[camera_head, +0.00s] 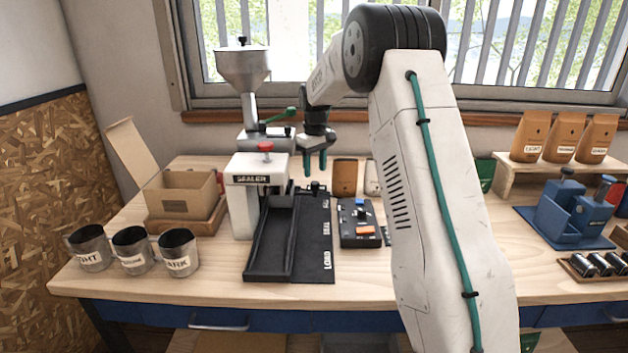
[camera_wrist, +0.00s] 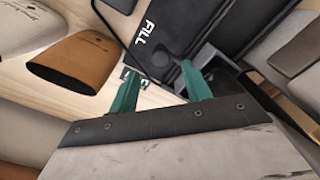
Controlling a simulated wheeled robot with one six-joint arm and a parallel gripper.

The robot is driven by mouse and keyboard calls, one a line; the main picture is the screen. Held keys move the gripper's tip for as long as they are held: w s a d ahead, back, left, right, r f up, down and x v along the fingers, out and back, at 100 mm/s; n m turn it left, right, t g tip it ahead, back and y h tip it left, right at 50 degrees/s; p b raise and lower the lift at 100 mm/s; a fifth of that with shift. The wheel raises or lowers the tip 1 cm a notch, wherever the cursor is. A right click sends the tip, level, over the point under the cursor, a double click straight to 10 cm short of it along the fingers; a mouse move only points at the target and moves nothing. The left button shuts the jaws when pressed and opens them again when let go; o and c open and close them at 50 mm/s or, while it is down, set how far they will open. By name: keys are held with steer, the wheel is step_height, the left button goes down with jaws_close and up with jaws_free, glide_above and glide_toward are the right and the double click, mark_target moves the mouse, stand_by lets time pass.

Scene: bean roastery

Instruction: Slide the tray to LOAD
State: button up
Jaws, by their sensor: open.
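My gripper (camera_head: 315,171) points down just above this knob. In the wrist view, its green fingers (camera_wrist: 160,72) are open and apart, with the dark knob (camera_wrist: 160,58) near their tips. The FILL label (camera_wrist: 146,33) lies just beyond. No grip on the knob shows.
The sealer (camera_head: 258,185) stands left of the board, under a metal hopper (camera_head: 243,65). A control box (camera_head: 359,222) sits close on the right. Several labelled cups (camera_head: 132,250) and an open carton (camera_head: 180,193) are at left. My arm hides part of the right side.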

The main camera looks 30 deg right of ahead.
mark_target(315, 183)
step_height(315, 183, down, 5)
steer(key=shift+r, duration=0.1)
stand_by(0.3)
jaws_close()
steer(key=shift+s, duration=0.15)
